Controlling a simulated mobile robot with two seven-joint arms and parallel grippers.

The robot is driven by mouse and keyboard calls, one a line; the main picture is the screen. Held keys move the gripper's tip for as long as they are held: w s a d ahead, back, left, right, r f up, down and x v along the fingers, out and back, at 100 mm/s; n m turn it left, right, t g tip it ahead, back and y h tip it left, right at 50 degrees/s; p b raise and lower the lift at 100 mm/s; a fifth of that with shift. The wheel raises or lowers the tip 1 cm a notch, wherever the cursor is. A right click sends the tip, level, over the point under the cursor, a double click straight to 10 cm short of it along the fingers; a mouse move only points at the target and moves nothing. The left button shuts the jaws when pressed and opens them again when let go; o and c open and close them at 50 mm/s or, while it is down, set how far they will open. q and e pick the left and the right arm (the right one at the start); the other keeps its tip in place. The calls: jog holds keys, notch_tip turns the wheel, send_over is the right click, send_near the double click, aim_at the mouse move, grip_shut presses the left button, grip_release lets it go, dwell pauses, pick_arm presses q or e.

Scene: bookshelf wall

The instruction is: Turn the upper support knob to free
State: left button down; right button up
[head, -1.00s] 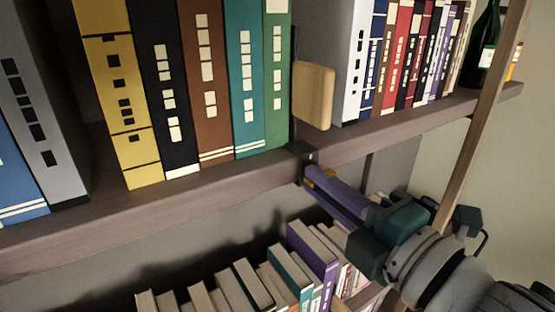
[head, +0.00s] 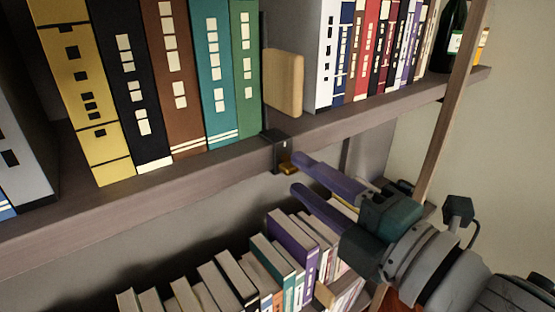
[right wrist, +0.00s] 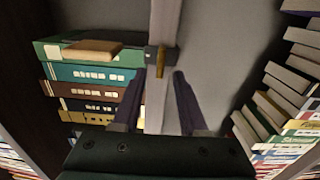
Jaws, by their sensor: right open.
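The upper support knob (head: 289,169) is a small brass-coloured piece on a dark bracket (head: 277,140) at the front edge of the upper shelf (head: 215,178). In the right wrist view the knob (right wrist: 160,75) looks elongated, upright in the picture, below its bracket (right wrist: 160,56). My right gripper (head: 298,174) has purple fingers spread apart. Its tips are just short of the knob, with nothing held between them. The wrist view shows the knob lying between the fingertip lines. My left gripper is not in view.
A wooden block (head: 284,82) stands by the green book (head: 246,70) above the bracket. More books fill the upper shelf, with a dark bottle (head: 455,38) at the right. The lower row of books (head: 290,240) lies under my right gripper. A wooden post (head: 452,100) rises behind it.

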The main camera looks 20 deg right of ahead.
jog(key=v, duration=0.7)
jog(key=shift+s+b, duration=0.3)
jog(key=shift+d, duration=0.1)
